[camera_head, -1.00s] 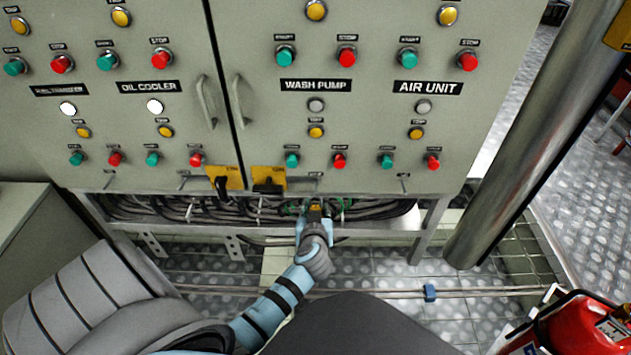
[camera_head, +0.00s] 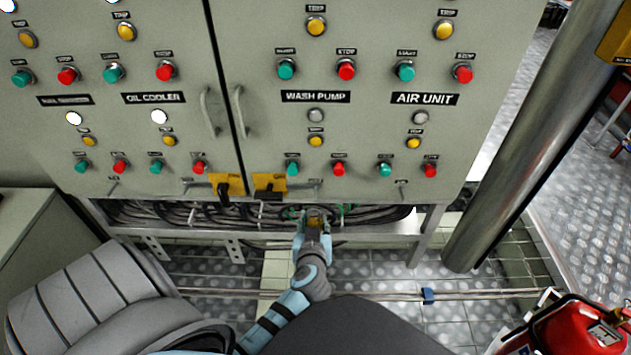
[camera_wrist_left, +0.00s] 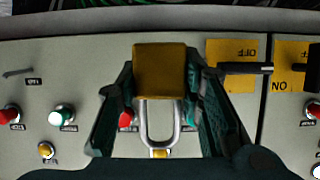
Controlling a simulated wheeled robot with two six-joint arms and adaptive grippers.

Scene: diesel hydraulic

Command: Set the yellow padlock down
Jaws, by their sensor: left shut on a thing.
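The yellow padlock (camera_wrist_left: 160,72) is between the two fingers of my left gripper (camera_wrist_left: 160,95) in the left wrist view, with its metal shackle (camera_wrist_left: 158,125) pointing down in that picture. In the head view my left gripper (camera_head: 316,215) is shut on the padlock (camera_head: 316,222), just below the lower edge of the cabinet and in front of the cables. My right gripper is not in view.
The grey control cabinet (camera_head: 360,190) carries several buttons, lamps and two yellow switch plates (camera_head: 270,184). Cables (camera_head: 170,213) run beneath it. A steel post (camera_head: 530,140) and a red extinguisher (camera_head: 575,330) stand at the right. Patterned metal floor (camera_head: 370,270) shows below.

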